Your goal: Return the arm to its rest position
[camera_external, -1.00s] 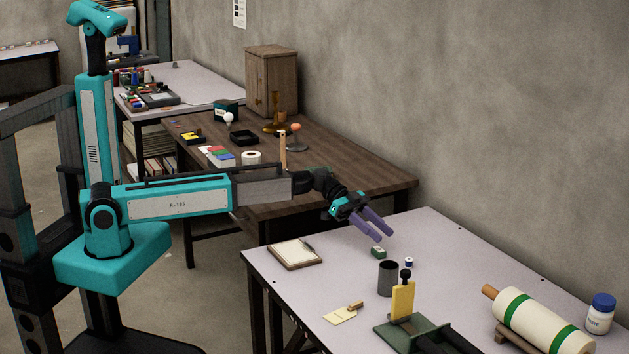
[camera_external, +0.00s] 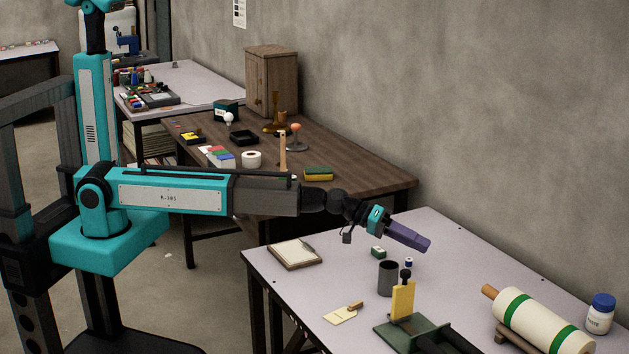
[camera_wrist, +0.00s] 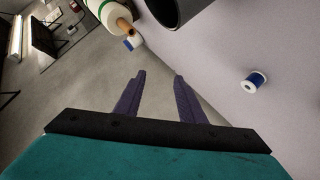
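My arm (camera_external: 190,197) reaches rightward from its teal base, close to level, with the wrist bent slightly down. My gripper (camera_external: 425,244) is above the pale worktable (camera_external: 450,240), in front of the grey wall. In the external view its purple fingers overlap. In the wrist view my gripper (camera_wrist: 159,76) has its two fingers clearly apart with nothing between them. It is open and empty.
On the worktable, below my gripper, stand a dark grey cup (camera_external: 388,279), a small green box (camera_external: 378,252) and a blue-and-white spool (camera_external: 409,262). A clipboard (camera_external: 295,254) lies left. A green-banded roll (camera_external: 540,320) and white jar (camera_external: 600,314) stand right.

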